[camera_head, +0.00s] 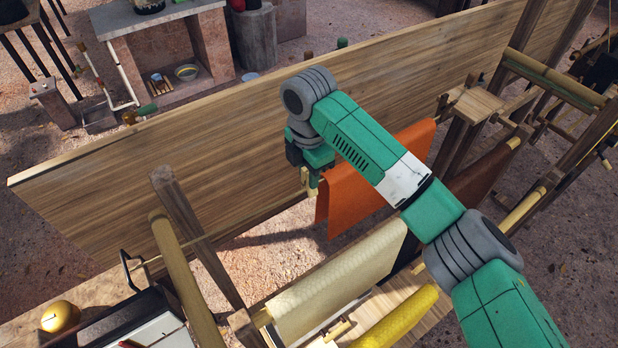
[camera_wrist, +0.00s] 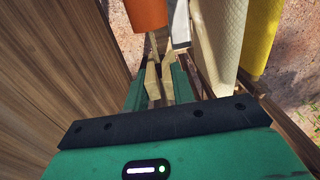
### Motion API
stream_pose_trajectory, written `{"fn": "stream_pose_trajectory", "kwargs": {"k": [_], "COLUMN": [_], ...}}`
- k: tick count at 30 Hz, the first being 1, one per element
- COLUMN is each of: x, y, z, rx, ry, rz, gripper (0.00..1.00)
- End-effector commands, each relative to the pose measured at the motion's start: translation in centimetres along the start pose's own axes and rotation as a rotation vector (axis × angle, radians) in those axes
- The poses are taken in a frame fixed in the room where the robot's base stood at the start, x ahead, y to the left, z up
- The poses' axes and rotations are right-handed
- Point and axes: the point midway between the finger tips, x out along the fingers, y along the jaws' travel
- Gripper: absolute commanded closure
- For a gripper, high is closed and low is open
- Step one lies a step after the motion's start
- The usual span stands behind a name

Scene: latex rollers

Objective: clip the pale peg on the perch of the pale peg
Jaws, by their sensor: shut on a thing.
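My gripper (camera_head: 311,184) hangs beside the orange sheet, in front of the wooden wall. In the wrist view its green fingers (camera_wrist: 156,92) are closed on a pale wooden peg (camera_wrist: 153,84), whose prongs point away from the gripper. In the head view only a small pale part of the peg (camera_head: 304,175) shows at the fingertips. I cannot make out with certainty which bar or cord is the perch of the pale peg.
An orange sheet (camera_head: 362,178) hangs just right of my gripper. A cream sheet (camera_head: 335,285) and a yellow roll (camera_head: 400,318) lie nearer. The long wooden wall (camera_head: 220,130) stands close behind. A slanted wooden post (camera_head: 195,235) rises to the left.

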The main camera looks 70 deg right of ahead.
Motion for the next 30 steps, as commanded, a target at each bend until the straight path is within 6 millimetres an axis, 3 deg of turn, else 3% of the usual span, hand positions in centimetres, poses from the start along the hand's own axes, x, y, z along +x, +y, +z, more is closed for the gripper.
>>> {"fn": "stream_pose_trajectory", "kwargs": {"k": [8, 30], "x": [-0.5, -5.1], "y": [0.0, -0.4], "z": [0.0, 0.0], "rx": [0.0, 0.0], "ry": [0.0, 0.001], "rz": [0.0, 0.0], "gripper": [0.88, 0.88]}}
